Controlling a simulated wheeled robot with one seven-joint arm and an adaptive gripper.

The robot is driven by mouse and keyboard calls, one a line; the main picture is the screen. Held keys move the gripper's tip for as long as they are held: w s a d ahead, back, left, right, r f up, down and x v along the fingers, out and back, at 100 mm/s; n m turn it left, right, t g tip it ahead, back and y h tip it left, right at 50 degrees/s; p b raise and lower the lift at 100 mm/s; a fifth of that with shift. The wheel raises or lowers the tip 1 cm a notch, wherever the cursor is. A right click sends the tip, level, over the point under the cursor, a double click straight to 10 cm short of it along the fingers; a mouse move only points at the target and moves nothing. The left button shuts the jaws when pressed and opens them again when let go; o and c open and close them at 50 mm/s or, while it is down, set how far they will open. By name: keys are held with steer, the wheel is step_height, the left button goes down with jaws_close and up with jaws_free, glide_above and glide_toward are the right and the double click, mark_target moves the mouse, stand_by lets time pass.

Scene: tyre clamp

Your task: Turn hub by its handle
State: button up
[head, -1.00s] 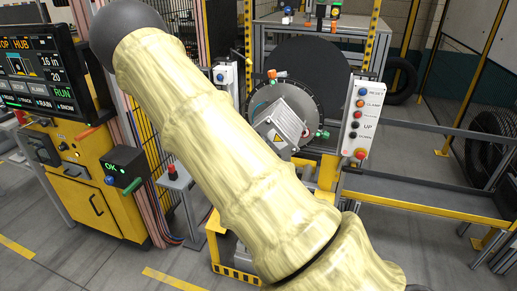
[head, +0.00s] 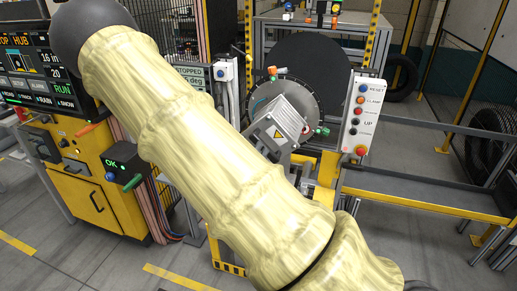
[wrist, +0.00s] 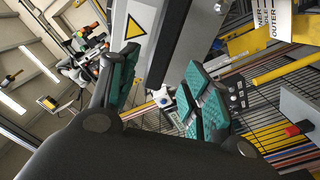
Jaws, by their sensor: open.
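The hub is a round grey disc (head: 316,100) with a grey box (head: 277,128) bearing a yellow warning triangle on its face. Orange (head: 272,73) and green (head: 321,131) handle-like knobs sit at its edge. My arm crosses the head view in front of the hub's left side, and my gripper is hidden there. In the wrist view my gripper (wrist: 165,85) is open, its teal pads spread apart with nothing clearly held between them.
A button panel (head: 362,112) stands right of the hub. A yellow cabinet (head: 85,195) with an OK box (head: 125,165) and a screen (head: 35,65) stand at left. A yellow rail (head: 425,207) runs low at right. Open floor (head: 420,255) shows at front right.

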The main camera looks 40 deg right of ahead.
steer(key=shift+v, duration=2.6)
steer(key=s+a+f+n+g+y, duration=0.1)
steer(key=s+a+f+y, duration=0.2)
steer(key=f, duration=0.5)
steer(key=s+a+f+n+y, duration=0.1)
steer(key=s+a+f+y, duration=0.25)
steer(key=f, duration=0.45)
steer(key=s+a+f+g+y, duration=0.1)
steer(key=s+a+f+y, duration=0.15)
steer(key=f, duration=0.55)
steer(key=s+a+f+g+y, duration=0.3)
steer(key=s+a+f, duration=0.3)
steer(key=s+a, duration=0.2)
steer(key=s+a+f+n+g+y, duration=0.1)
steer(key=s+a+f+g+y, duration=0.2)
steer(key=s+a+f, duration=0.3)
steer(key=s+a+y, duration=0.1)
steer(key=s+a, duration=0.2)
steer(key=s, duration=0.2)
steer(key=shift+f, duration=0.35)
steer(key=shift+s+d, duration=0.1)
steer(key=shift+s, duration=0.05)
